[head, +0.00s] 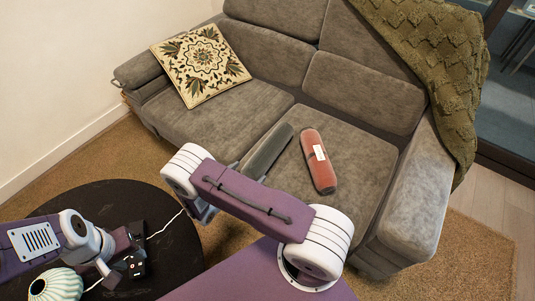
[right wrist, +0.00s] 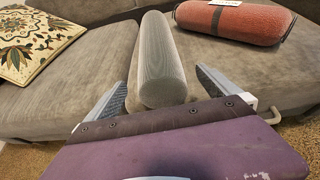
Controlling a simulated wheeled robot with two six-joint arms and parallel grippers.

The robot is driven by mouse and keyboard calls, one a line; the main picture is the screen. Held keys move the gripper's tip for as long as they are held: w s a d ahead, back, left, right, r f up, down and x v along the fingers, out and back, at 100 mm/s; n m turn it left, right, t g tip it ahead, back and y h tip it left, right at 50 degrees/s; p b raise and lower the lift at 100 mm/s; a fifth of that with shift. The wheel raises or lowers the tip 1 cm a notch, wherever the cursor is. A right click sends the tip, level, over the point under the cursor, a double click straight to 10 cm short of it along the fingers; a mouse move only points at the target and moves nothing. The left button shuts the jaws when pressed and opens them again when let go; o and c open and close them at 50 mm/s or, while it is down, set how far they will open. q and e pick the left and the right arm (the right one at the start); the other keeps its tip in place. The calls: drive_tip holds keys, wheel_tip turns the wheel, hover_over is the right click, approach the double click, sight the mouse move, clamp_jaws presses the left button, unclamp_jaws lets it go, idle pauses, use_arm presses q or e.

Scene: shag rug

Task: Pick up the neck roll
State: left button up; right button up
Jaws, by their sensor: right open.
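A grey ribbed roll (head: 268,151) lies on the sofa's right seat cushion, end towards me. In the right wrist view the grey roll (right wrist: 161,65) extends away between the fingers of my right gripper (right wrist: 160,86), which is open, with visible gaps on both sides. A red roll with a white label (head: 318,162) lies to its right on the same cushion; it also shows in the right wrist view (right wrist: 235,22). Which roll is the neck roll is not marked. In the head view my right arm hides most of its gripper. My left gripper (head: 134,254) is over the dark table; its finger gap is unclear.
The grey sofa (head: 200,113) carries a patterned cushion (head: 200,64) at left and a green knit throw (head: 440,60) at right. The round dark table (head: 110,197) holds a pale ribbed vase (head: 55,286) and a white cord. The seat around the rolls is clear.

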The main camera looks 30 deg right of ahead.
sight(257, 165)
drive_tip(key=shift+x, duration=1.05)
drive_tip(key=b+x, duration=0.2)
drive_tip(key=x, duration=0.2)
drive_tip(key=shift+w+f, duration=0.1)
drive_tip(key=shift+f, duration=0.15)
drive_tip(key=shift+w+d, duration=0.2)
drive_tip(key=shift+d, duration=0.2)
drive_tip(key=c, duration=1.6)
